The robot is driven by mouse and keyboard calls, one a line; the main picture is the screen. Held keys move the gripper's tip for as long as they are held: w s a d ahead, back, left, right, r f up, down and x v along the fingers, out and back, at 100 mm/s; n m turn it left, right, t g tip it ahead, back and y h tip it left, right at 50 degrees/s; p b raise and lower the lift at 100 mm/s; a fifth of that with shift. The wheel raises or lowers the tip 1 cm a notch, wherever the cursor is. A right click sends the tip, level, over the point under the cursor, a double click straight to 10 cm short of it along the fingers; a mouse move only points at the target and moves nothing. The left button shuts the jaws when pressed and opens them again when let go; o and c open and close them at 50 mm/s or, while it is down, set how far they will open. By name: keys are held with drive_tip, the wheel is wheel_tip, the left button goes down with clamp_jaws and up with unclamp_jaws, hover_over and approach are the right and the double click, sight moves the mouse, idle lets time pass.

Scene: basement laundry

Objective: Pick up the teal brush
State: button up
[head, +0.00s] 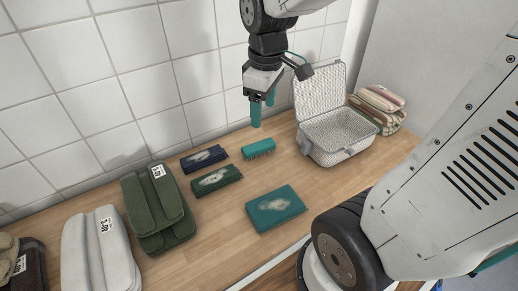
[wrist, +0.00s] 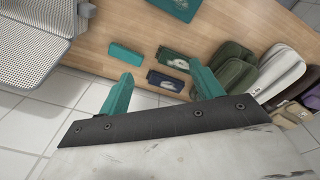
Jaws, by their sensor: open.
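The teal brush (head: 258,149) lies on the wooden counter, its bristles showing along its near side. In the wrist view the brush (wrist: 126,54) lies beyond the tip of the left finger. My gripper (head: 262,112) has teal fingers and hangs above the counter, over and slightly behind the brush, apart from it. In the wrist view my gripper (wrist: 160,78) is open, with nothing held between its fingers.
A dark blue box (head: 204,158) and a dark green box (head: 216,180) lie left of the brush. A larger teal box (head: 275,208) lies in front. An open-lidded grey basket (head: 340,150) stands right. Folded green fabric (head: 155,205) lies left. The tiled wall (head: 150,80) is behind.

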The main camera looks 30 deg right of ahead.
drive_tip(key=w+d+f+n, duration=0.3)
drive_tip(key=w+f, duration=0.3)
drive_tip(key=w, duration=0.1)
drive_tip(key=n, duration=0.7)
hover_over(258, 145)
drive_tip(key=shift+g, duration=0.4)
drive_tip(key=f, duration=1.5)
drive_tip(key=shift+w+a+f, duration=0.1)
drive_tip(key=shift+a+f, duration=0.1)
drive_tip(key=shift+f, duration=0.1)
wheel_tip(258, 145, down, 8)
drive_tip(key=shift+d+r, duration=0.1)
drive_tip(key=shift+r, duration=0.15)
drive_tip(key=c, duration=1.1)
